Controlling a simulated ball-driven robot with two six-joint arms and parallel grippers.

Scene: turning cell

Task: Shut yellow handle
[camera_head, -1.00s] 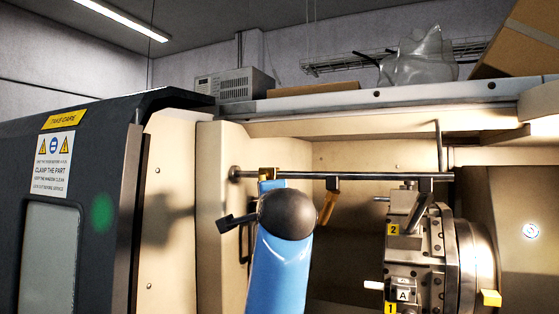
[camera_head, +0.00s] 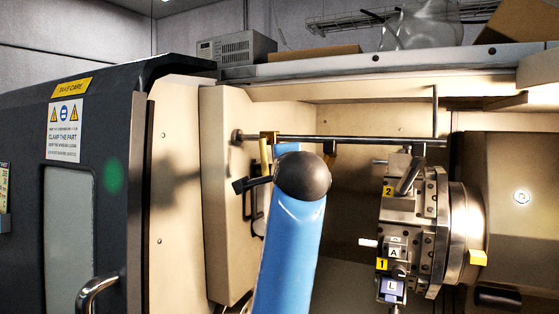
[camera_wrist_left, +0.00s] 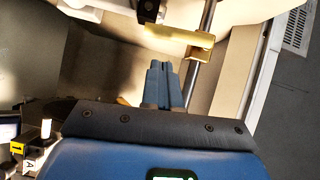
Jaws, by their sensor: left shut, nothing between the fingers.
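In the left wrist view a yellow handle (camera_wrist_left: 178,42) lies across the pipe, just beyond my left gripper (camera_wrist_left: 166,68). The blue fingers are together and empty, close to the handle; contact is unclear. In the head view my blue left arm hides most of the gripper. My right gripper is out of view.
A tool turret (camera_head: 408,230) with several numbered labels stands to the right. A cream panel (camera_head: 226,210) is on the left, beside the dark door (camera_head: 110,230) with a metal grab handle (camera_head: 97,291). A grey box (camera_head: 236,48) and cardboard sit on top.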

